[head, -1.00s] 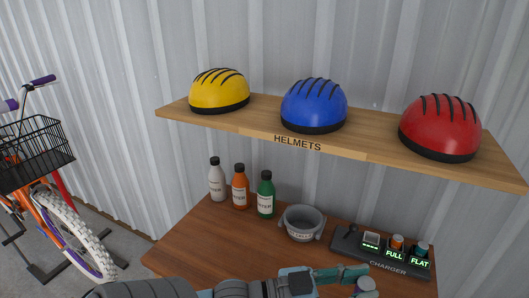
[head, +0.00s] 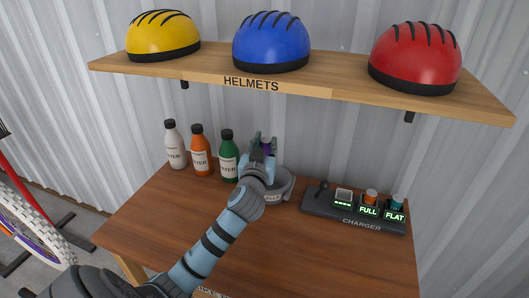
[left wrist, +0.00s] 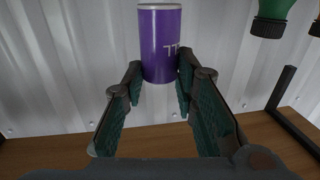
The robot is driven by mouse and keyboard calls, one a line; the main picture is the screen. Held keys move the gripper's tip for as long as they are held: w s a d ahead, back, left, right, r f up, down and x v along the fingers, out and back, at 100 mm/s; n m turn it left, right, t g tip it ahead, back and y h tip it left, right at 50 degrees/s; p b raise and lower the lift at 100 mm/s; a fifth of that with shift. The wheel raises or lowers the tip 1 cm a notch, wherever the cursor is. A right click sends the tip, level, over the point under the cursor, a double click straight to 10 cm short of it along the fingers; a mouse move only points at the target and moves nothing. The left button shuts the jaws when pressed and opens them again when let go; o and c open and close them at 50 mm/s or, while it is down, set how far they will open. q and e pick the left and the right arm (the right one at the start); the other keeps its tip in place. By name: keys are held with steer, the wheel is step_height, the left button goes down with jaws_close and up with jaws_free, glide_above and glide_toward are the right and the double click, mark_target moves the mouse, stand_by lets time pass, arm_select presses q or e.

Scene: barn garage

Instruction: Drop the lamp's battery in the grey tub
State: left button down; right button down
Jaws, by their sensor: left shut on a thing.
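My left gripper (head: 263,146) is shut on a purple battery (left wrist: 161,44). The left wrist view shows the battery upright between the two fingertips, with part of a label on its side. In the head view only a small purple part of it (head: 267,147) shows between the fingers. The grey tub (head: 286,187) stands on the workbench, partly hidden behind my left wrist. The gripper is raised at the tub's back left in the picture; whether the battery is directly over the opening I cannot tell. No lamp is clearly visible. My right gripper is not in view.
White, orange and green bottles (head: 228,158) stand left of the tub, the green one close to my gripper. A charger (head: 345,213) with FULL and FLAT slots lies to the right. The helmet shelf (head: 310,88) overhangs the back. The bench (head: 330,255) is clear in front.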

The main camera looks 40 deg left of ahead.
arm_select(q)
steer(key=shift+a+y, duration=0.3)
steer(key=shift+y, duration=0.1)
steer(key=shift+f+b, duration=0.3)
steer(key=shift+b, duration=0.2)
step_height(320, 180, down, 5)
steer(key=b, duration=0.4)
steer(key=shift+b, duration=0.3)
steer(key=shift+r, duration=0.15)
steer(key=c, duration=1.2)
jaws_free()
steer(key=shift+s, duration=0.1)
